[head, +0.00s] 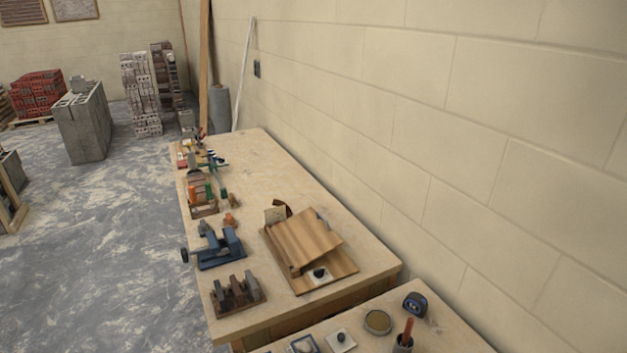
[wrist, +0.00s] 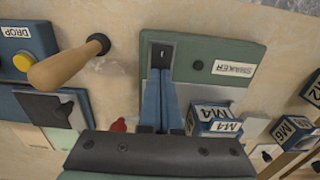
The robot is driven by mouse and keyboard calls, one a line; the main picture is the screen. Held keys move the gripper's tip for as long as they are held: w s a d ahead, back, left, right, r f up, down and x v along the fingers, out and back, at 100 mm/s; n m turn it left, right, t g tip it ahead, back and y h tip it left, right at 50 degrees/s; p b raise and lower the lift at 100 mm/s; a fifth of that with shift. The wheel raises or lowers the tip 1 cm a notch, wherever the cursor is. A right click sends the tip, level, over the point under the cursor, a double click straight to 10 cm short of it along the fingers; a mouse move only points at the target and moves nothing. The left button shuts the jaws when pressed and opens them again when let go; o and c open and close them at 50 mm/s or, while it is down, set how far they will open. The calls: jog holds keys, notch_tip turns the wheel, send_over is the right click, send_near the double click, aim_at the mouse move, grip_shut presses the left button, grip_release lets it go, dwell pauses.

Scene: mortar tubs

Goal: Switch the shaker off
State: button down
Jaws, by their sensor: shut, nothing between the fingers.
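The shaker (wrist: 205,75) is a green box in the wrist view, with a white label reading SHAKER upside down. A dark upright plate with a small pale mark, perhaps its switch (wrist: 162,55), is at the left part of its top. My gripper (wrist: 162,80) has blue fingers, shut and empty, pointing up the picture at this plate. The fingertips overlap the plate's lower edge; I cannot tell whether they touch it. The switch position is not clear. I cannot pick out the shaker or my gripper in the head view.
In the wrist view, a wooden handle (wrist: 65,65) and a box labelled DROP with a yellow button (wrist: 22,62) are left. The head view shows a bench (head: 285,160) with tools along a block wall.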

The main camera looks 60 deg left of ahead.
jog(key=shift+r, duration=0.15)
notch_tip(320, 180, up, 7)
jog(key=p, duration=0.7)
dwell(0.5)
